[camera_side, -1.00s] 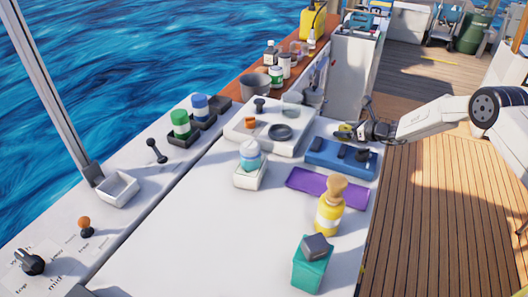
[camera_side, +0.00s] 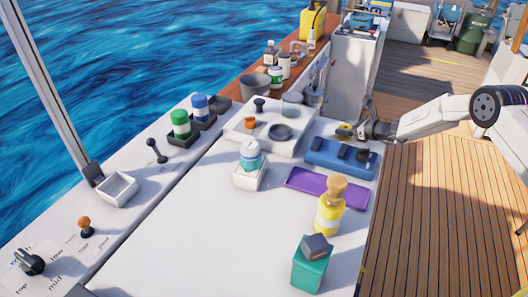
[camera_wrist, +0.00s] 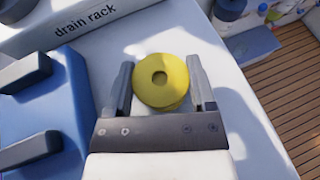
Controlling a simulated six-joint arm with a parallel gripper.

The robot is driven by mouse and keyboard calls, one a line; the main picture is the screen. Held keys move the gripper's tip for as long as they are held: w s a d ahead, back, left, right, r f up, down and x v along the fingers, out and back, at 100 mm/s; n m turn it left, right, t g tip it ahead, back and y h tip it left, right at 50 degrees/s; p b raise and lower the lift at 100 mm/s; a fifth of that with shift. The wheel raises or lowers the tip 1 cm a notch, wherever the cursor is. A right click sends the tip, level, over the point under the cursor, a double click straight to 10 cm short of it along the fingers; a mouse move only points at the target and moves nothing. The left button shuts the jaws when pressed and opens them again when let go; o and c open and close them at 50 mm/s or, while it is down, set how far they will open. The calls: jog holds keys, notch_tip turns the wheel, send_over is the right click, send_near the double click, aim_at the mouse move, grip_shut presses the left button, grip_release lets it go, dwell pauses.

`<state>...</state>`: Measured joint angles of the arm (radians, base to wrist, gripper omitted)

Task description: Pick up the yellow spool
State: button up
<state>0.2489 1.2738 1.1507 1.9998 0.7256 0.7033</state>
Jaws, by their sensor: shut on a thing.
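In the wrist view the spool (camera_wrist: 160,82) sits between the two fingers, one on each side. My gripper (camera_side: 352,131) is shut on it, beside the far end of the blue rack. In the wrist view my gripper (camera_wrist: 160,78) has white counter below the spool. I cannot tell exactly how high the spool is above that surface.
The blue rack (camera_side: 318,157) with dark blocks stands close by. The white drain rack (camera_side: 262,143) is to its left. A purple tray (camera_side: 327,188), a yellow bottle (camera_side: 328,218) and a teal box (camera_side: 307,272) stand nearer. The counter's middle is clear.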

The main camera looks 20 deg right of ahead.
aim_at(346, 127)
jog(key=shift+r, duration=1.55)
jog(key=s+a+r, duration=0.1)
jog(key=s+r, duration=0.8)
jog(key=s, duration=0.5)
jog(key=shift+r, duration=0.3)
jog(key=shift+a, duration=0.1)
